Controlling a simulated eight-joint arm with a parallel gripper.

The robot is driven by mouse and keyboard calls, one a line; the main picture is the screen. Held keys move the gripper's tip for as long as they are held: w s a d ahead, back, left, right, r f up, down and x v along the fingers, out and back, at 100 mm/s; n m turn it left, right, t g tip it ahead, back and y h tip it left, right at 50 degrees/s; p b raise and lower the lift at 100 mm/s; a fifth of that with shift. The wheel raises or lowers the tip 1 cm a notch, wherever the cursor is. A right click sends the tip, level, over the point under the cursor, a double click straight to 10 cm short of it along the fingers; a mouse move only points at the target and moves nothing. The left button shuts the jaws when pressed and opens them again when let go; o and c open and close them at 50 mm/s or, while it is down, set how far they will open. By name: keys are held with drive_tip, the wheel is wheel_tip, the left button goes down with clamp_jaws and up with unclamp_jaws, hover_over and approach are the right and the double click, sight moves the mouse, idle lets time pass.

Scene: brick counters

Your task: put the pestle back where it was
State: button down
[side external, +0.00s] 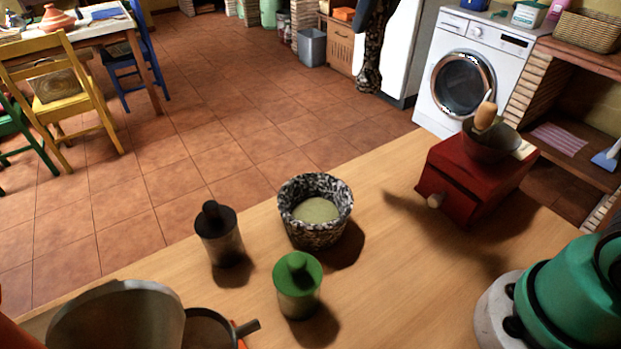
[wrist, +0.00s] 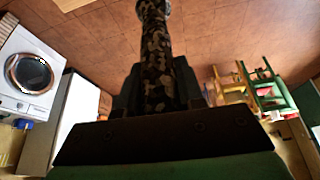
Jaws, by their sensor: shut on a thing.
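The pestle (side external: 369,62) has a speckled dark and pale pattern. In the side external view it hangs nearly upright near the top edge, its thick end down. My gripper (side external: 378,10) is at its upper part, mostly cut off by the frame. In the wrist view, the dark fingers of my gripper (wrist: 158,95) are shut on the pestle (wrist: 155,45), which points away from the wrist. The mortar (side external: 315,235), speckled like the pestle, stands upright on the wooden counter with something pale green inside. The pestle is well clear of it. The mortar is not visible in the wrist view.
A dark-topped shaker (side external: 218,236) and a green-topped shaker (side external: 298,287) stand near the mortar. A red grinder (side external: 475,180) stands to the right. A pan (side external: 208,328) and a large bowl (side external: 115,318) are at lower left. Bare counter (side external: 400,270) lies between the mortar and the grinder.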

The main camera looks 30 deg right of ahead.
wheel_tip(320, 180, down, 19)
drive_tip(key=shift+r, duration=0.15)
idle(0.4)
drive_tip(key=c, duration=0.5)
unclamp_jaws()
drive_tip(key=shift+c, duration=0.2)
drive_tip(key=v, duration=1.2)
drive_tip(key=s+f+n+t, duration=0.1)
drive_tip(key=s+f+t, duration=0.1)
drive_tip(key=s+f, duration=0.3)
drive_tip(key=shift+s+d+t, duration=0.15)
drive_tip(key=shift+d+t, duration=0.15)
